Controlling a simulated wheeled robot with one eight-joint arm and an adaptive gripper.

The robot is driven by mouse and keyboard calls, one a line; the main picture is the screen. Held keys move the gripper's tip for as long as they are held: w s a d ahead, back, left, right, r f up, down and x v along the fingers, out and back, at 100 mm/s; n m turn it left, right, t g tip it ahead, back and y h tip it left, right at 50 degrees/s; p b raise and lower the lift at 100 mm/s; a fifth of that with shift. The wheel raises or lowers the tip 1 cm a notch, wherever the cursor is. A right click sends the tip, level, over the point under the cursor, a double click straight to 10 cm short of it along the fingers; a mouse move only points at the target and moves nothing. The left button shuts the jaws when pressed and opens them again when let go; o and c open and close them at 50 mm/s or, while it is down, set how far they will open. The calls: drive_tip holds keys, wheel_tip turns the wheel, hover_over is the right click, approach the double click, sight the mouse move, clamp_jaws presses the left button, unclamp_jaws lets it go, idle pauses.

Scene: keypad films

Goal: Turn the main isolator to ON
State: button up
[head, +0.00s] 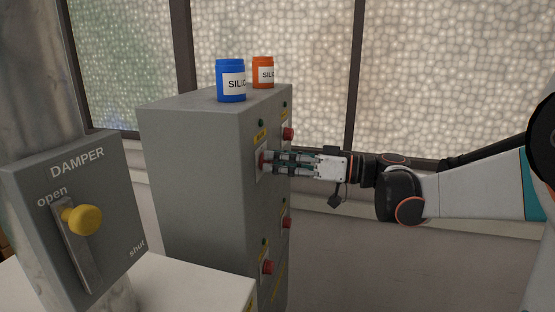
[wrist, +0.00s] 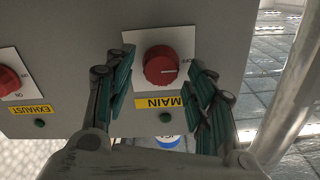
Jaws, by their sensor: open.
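The main isolator is a red round knob (wrist: 161,66) on a white plate, above an upside-down yellow MAIN label (wrist: 159,102) in the wrist view. A pale mark on the knob points right, towards small lettering that looks like OFF. In the head view the knob (head: 262,160) is on the grey cabinet's front, partly behind the fingers. My gripper (head: 271,161) is open, its fingers reaching to the panel. In the wrist view its green-padded fingers (wrist: 162,72) stand on either side of the knob, with gaps visible.
The grey cabinet (head: 190,190) carries other red knobs, including EXHAUST (wrist: 9,80) beside the main one. Blue (head: 231,82) and orange (head: 262,73) jars stand on top. A DAMPER box (head: 75,165) with a yellow-knobbed lever stands left. Space right of the cabinet is clear around my arm.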

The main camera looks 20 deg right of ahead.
drive_tip(key=shift+w+a, duration=0.15)
drive_tip(key=shift+a, duration=0.1)
drive_tip(key=c, duration=1.1)
drive_tip(key=shift+o, duration=0.2)
